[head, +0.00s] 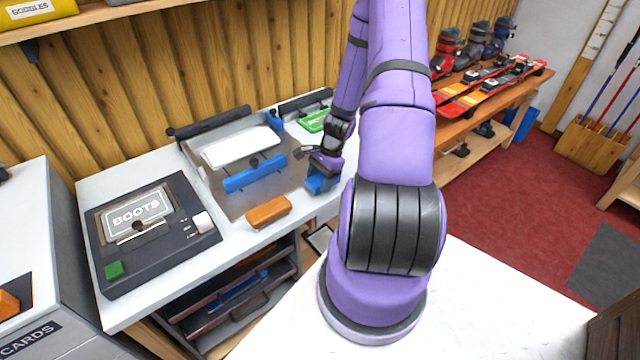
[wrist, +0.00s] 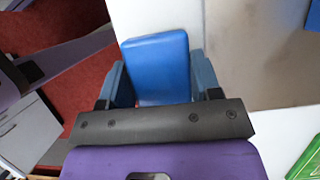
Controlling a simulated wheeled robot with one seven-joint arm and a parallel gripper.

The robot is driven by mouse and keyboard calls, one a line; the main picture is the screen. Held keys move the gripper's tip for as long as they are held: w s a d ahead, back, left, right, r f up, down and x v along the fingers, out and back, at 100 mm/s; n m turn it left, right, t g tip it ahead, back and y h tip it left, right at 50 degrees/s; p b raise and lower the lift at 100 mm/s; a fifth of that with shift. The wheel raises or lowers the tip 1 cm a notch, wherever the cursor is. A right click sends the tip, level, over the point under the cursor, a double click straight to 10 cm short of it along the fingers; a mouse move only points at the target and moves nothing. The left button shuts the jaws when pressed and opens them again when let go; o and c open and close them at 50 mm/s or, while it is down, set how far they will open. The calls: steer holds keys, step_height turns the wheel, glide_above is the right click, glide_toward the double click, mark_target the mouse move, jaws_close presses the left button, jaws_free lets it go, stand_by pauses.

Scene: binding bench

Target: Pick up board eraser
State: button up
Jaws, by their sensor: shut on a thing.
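The board eraser is a blue block (wrist: 157,62) between the two fingers of my gripper (wrist: 160,80) in the wrist view. The fingers are shut on its sides. In the head view my gripper (head: 325,170) is over the right part of the white bench, and the blue eraser (head: 318,184) shows just below it. Whether the eraser touches the bench top or is slightly above it I cannot tell. My arm hides part of the bench's right end.
Left of my gripper lies a metal plate machine (head: 232,207) with a blue bar (head: 254,174). An orange block (head: 268,212) lies at the bench's front edge. A dark device marked BOOTS (head: 150,245) stands at the left. A green item (head: 312,122) lies behind.

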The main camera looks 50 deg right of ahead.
steer(key=shift+r, duration=0.7)
steer(key=s+d+r, duration=0.1)
steer(key=s+d, duration=0.9)
steer(key=s, duration=0.2)
steer(key=shift+d+r, duration=0.2)
steer(key=shift+d, duration=0.05)
steer(key=shift+s, duration=0.1)
steer(key=shift+o, duration=0.7)
steer(key=shift+c, duration=0.2)
